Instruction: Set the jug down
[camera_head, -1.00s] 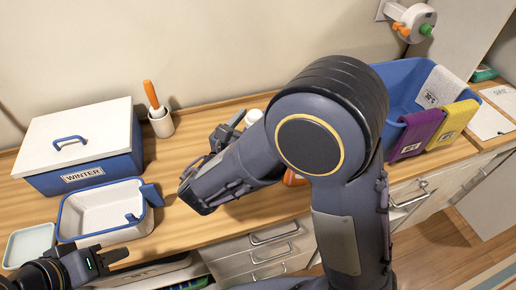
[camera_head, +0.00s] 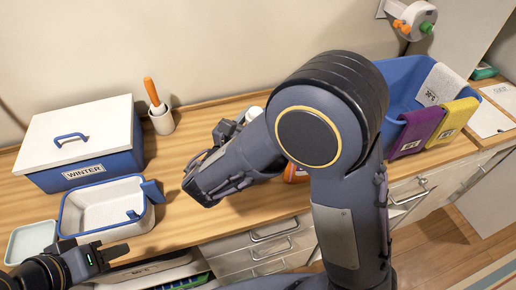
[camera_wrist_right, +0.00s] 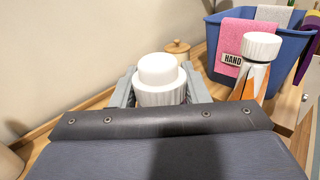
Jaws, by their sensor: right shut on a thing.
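A white, stepped round cap (camera_wrist_right: 160,75), which I take to be the jug's top, sits between the two grey fingers of my right gripper (camera_wrist_right: 160,92) in the right wrist view. The gripper is shut on it. The jug's body is hidden below by my own wrist. In the head view a bit of white (camera_head: 254,114) shows behind my right forearm; the jug's base and its contact with the counter are hidden. My left gripper (camera_head: 112,253) hangs at the lower left by the counter's front edge; its finger gap is unclear.
An orange bottle with a white cap (camera_wrist_right: 262,47) stands right of my right gripper. Blue tub (camera_head: 398,75) with cloths is at right. The WINTER box (camera_head: 105,150), white-and-blue basin (camera_head: 70,222), pale tray (camera_head: 32,238) and orange-handled brush holder (camera_head: 162,122) stand at left. Mid-left counter is clear.

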